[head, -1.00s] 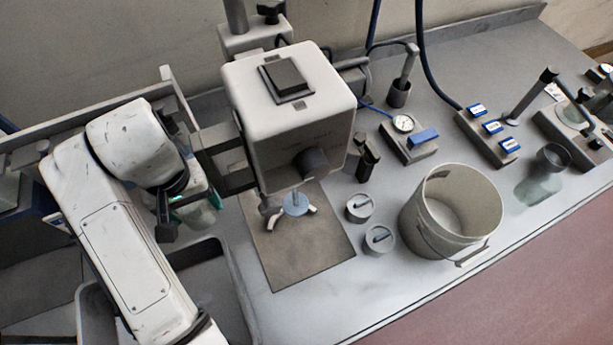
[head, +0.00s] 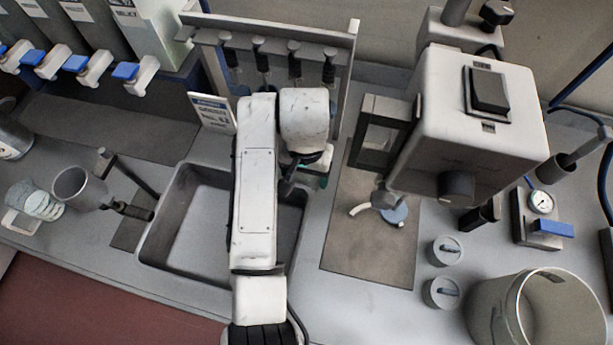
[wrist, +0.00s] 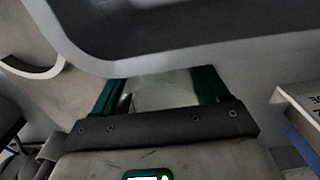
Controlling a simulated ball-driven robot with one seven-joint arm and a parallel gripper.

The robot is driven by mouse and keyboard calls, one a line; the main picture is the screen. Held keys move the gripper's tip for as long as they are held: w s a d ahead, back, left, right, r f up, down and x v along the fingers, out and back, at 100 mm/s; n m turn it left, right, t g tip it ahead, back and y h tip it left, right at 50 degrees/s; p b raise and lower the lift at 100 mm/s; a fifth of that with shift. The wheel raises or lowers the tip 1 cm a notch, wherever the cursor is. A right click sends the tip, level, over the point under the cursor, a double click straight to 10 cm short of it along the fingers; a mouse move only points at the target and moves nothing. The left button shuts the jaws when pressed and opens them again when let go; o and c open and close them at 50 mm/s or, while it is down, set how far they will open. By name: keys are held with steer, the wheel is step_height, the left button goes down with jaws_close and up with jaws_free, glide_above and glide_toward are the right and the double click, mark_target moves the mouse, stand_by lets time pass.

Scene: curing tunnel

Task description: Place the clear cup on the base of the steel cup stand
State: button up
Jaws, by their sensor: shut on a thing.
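My gripper (wrist: 158,95) has its green fingers on either side of a pale, see-through cup (wrist: 162,90) in the wrist view, shut on it. At the far left stands what looks like the steel cup stand: a grey flat base (head: 128,235), a dark rod and a steel cup (head: 80,187) held out on a side arm. My gripper is far to the right of it.
The sink (head: 190,225) lies between the stand and my gripper. A rack (head: 270,35) and a small sign (head: 212,112) stand behind. The boxy machine (head: 470,125) is close on the right, over a brown mat (head: 345,265). Clear stacked dishes (head: 38,202) stand left of the stand.

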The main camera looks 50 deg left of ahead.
steer(key=shift+f, duration=1.3)
steer(key=shift+f, duration=0.15)
steer(key=o, duration=1)
steer(key=shift+o, duration=0.2)
step_height(320, 180, up, 11)
steer(key=f+n+b, duration=0.1)
steer(key=f+n, duration=0.1)
steer(key=f+n+b, duration=0.3)
steer(key=f+n, duration=0.1)
steer(key=n, duration=0.1)
steer(key=shift+w+a+f, duration=0.15)
steer(key=shift+w+a, duration=0.1)
steer(key=shift+a, duration=0.05)
steer(key=shift+f+p, duration=0.3)
steer(key=shift+f, duration=2.45)
